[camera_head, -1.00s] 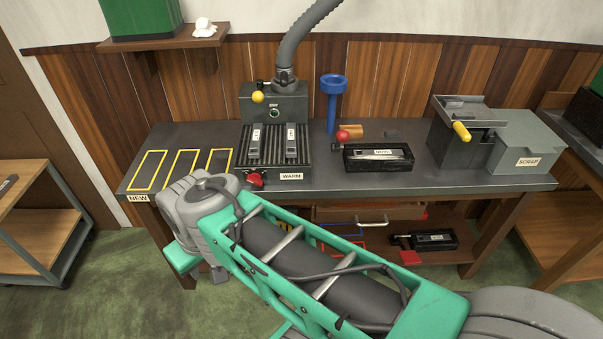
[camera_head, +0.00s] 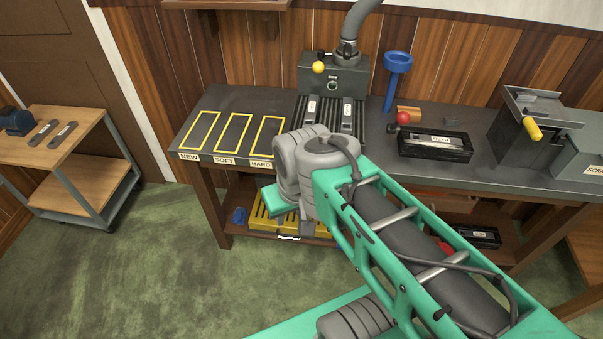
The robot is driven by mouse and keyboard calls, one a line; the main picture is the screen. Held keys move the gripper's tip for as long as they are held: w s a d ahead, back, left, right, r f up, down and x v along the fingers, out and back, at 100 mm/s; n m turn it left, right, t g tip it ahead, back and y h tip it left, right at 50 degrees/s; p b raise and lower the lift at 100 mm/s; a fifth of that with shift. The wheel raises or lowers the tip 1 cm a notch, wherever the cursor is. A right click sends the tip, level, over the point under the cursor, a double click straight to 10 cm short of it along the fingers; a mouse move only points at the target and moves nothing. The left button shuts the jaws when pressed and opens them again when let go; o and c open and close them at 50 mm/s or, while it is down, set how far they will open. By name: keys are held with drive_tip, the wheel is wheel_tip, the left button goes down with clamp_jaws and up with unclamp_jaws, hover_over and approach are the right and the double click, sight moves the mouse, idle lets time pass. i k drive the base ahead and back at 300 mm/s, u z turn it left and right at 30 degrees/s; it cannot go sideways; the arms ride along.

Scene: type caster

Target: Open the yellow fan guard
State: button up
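A yellow slatted panel (camera_head: 263,214), which looks like the yellow fan guard, sits on the lower shelf under the left part of the workbench. A white label (camera_head: 289,237) shows at its front edge. The grey joint of my arm and a green link hide its upper right part. I cannot tell from here whether it is hinged or how it is fastened. My arm reaches in from the lower right with its joint in front of the bench. My gripper cannot be made out; its fingers are hidden or outside the view.
The bench (camera_head: 205,160) bears yellow outlined spaces, a grey ribbed machine (camera_head: 330,80), a blue funnel (camera_head: 397,65) and a black tray (camera_head: 433,146). A blue object (camera_head: 239,216) lies left of the panel. A cart (camera_head: 65,150) stands at left. The green floor (camera_head: 150,260) between is clear.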

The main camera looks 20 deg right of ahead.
sight(259, 220)
drive_tip(key=u, duration=2.35)
drive_tip(key=k, duration=0.85)
drive_tip(key=z, duration=1.05)
drive_tip(key=i, duration=0.5)
